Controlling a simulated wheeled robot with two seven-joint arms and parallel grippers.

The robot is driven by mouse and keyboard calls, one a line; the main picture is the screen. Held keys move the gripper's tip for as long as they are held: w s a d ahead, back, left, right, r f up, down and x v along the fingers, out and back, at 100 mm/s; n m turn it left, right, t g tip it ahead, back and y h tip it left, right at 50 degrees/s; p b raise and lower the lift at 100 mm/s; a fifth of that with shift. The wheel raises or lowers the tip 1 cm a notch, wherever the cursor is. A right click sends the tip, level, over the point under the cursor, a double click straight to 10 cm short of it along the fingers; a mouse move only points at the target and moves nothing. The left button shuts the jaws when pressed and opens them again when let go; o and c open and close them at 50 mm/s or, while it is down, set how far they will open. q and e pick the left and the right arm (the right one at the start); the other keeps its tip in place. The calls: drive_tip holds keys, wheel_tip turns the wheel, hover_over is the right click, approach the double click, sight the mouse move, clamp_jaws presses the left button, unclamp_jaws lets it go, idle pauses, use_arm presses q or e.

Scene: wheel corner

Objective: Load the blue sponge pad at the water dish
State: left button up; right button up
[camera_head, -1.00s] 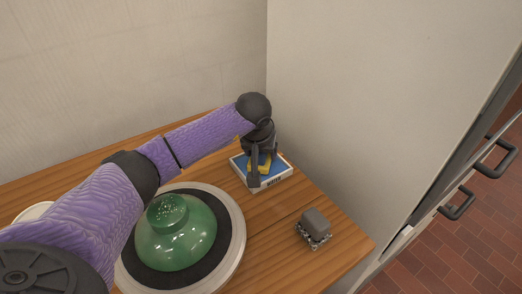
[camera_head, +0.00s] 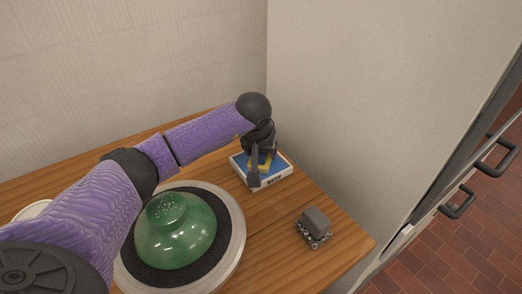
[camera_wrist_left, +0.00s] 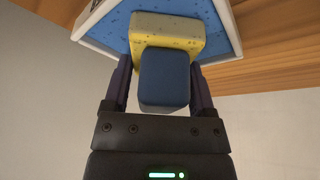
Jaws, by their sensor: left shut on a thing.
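My left gripper (camera_head: 256,177) is shut on the blue block (camera_wrist_left: 166,78) of the sponge pad. A yellow sponge part (camera_wrist_left: 168,33) is at the far end of that block, between the fingers and the dish. The water dish (camera_head: 279,181) is a shallow white tray with a blue inside and the label WATER on its front. The yellow sponge (camera_head: 265,159) shows inside the dish's outline, partly hidden by the gripper. The blue inside surface (camera_wrist_left: 112,24) lies right behind the sponge in the left wrist view; I cannot tell whether they touch. My right gripper is not in view.
A green rounded pot (camera_head: 176,238) sits on a wheel (camera_head: 234,234) with a dark top and pale rim. A grey block on a speckled base (camera_head: 314,228) stands near the table's right edge. Walls close off the back and right. Bare wood lies between dish and grey block.

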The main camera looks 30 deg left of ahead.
use_arm(q)
drive_tip(key=shift+f, duration=0.15)
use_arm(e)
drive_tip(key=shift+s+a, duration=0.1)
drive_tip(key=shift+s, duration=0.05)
use_arm(q)
drive_tip(key=shift+r+p, duration=0.3)
drive_tip(key=shift+r, duration=0.1)
wheel_tip(320, 180, up, 6)
drive_tip(key=p, duration=0.4)
drive_tip(key=shift+r+p, duration=0.25)
drive_tip(key=shift+p, duration=0.05)
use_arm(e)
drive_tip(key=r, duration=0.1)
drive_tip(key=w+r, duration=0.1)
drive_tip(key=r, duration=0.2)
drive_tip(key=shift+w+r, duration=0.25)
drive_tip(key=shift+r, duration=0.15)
use_arm(q)
drive_tip(key=shift+f, duration=0.1)
